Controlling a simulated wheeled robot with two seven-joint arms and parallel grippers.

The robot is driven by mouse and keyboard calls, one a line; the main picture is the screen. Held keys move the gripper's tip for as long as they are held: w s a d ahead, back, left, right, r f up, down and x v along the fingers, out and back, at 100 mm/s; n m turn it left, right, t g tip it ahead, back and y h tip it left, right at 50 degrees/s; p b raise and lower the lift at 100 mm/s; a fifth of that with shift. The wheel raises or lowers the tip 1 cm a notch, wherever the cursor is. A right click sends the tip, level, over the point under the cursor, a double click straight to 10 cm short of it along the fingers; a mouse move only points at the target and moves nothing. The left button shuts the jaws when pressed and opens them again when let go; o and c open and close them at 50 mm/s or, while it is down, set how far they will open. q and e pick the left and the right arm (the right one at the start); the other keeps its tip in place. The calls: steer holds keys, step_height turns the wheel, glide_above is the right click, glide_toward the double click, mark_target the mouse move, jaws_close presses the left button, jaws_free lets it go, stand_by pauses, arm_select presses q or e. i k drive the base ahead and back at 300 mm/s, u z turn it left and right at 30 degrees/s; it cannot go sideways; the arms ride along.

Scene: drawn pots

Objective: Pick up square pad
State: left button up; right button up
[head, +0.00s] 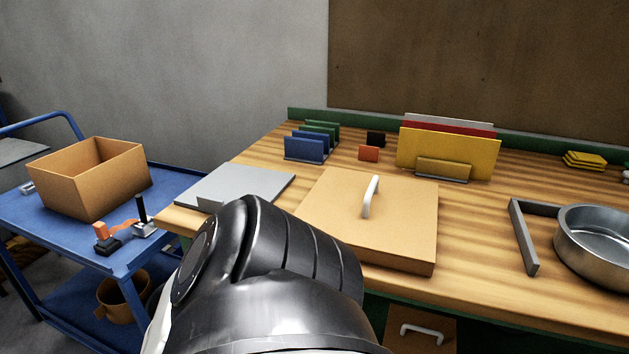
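I cannot tell for sure which thing is the square pad. A flat grey square sheet (238,184) lies at the table's left end, its near edge partly hidden by my arm. A small stack of yellow flat pads (585,159) lies at the far right of the table. A large tan square board or lid (335,214) with a white handle (371,196) sits in the middle; my arm hides its near left corner. A large black link of my arm fills the lower middle. Neither gripper shows, so I cannot see what they hold.
The wooden table (480,240) holds blue and green upright plates (306,147), a rack of yellow, red and grey sheets (447,150), and a metal pan (595,245) beside a grey angle bar (524,237). Left, a blue cart (60,225) carries an open cardboard box (95,180).

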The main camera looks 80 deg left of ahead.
mark_target(229, 182)
steer(key=u, duration=2.55)
